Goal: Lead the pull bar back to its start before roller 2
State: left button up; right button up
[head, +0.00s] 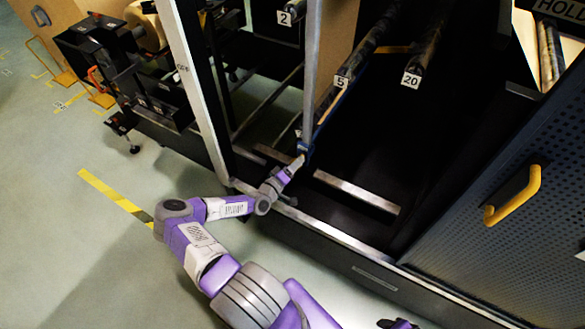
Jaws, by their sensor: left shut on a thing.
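My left gripper (301,158) reaches into the open machine bay and is shut on the near end of the blue pull bar (327,113). The bar runs from the gripper back and up to the right, towards the roller labelled 5 (362,53). Its far end is hard to make out. Roller 2 (295,8), marked by a white label, is higher up and farther back, at the top of the view. A small dark part of what seems to be my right gripper (398,324) shows at the bottom edge; its jaws cannot be read.
A grey upright post (312,60) stands just above my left gripper. A pale frame post (192,85) is to its left. Roller 20 (430,45) lies to the right. A perforated panel with a yellow handle (513,195) closes the right side.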

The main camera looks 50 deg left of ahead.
pick_arm(q)
jog(key=f, duration=0.1)
jog(key=a+f, duration=0.1)
jog(key=shift+s+a+f, duration=0.15)
jog(key=shift+f, duration=0.25)
jog(key=a, duration=0.1)
jog(key=s+a+f, duration=0.1)
jog(key=a, duration=0.1)
jog(key=a+f, duration=0.1)
jog(key=shift+s+a, duration=0.2)
jog(key=shift+a, duration=0.1)
jog(key=shift+r, duration=0.1)
jog(key=a+r, duration=0.2)
jog(key=a, duration=0.1)
jog(key=s+a, duration=0.1)
jog(key=shift+s+a+r, duration=0.1)
jog(key=shift+a+r, duration=0.05)
jog(key=shift+r, duration=0.25)
dwell(0.4)
